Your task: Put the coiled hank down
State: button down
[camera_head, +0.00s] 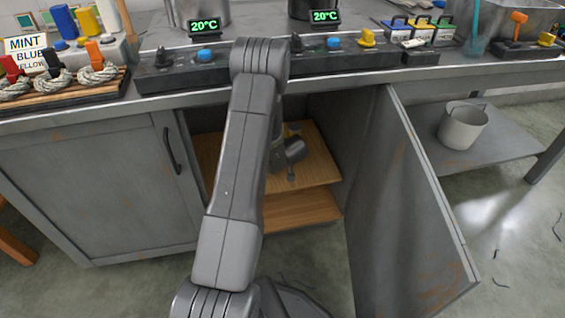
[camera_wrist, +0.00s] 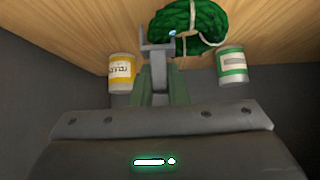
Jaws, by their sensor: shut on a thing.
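A dark green coiled hank (camera_wrist: 205,22) with pale ties shows at the top of the wrist view, at the tips of my gripper (camera_wrist: 157,45). My gripper is shut on it. Whether the hank touches the wooden shelf is hard to tell. In the head view, my gripper (camera_head: 291,172) is inside the open cabinet, over the upper wooden shelf (camera_head: 318,170). The hank cannot be made out there.
A yellow-labelled tin (camera_wrist: 121,72) stands left of my gripper and a green-labelled tin (camera_wrist: 232,66) right. The cabinet door (camera_head: 405,200) is swung open on the right. Above is the crowded bench. A pale bucket (camera_head: 462,127) stands on a low shelf at right.

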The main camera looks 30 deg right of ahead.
jog(key=shift+f+b, duration=0.4)
jog(key=shift+f, duration=1.2)
jog(key=shift+f, duration=0.15)
jog(key=c, duration=1.4)
grip_release()
jog(key=shift+s+r, duration=0.1)
jog(key=shift+r, duration=0.25)
jog(key=p+v, duration=0.3)
jog(key=v, duration=0.8)
jog(key=shift+s+r+p, duration=0.2)
jog(key=shift+s+p, duration=0.05)
jog(key=shift+p, duration=0.15)
jog(key=shift+a, duration=0.1)
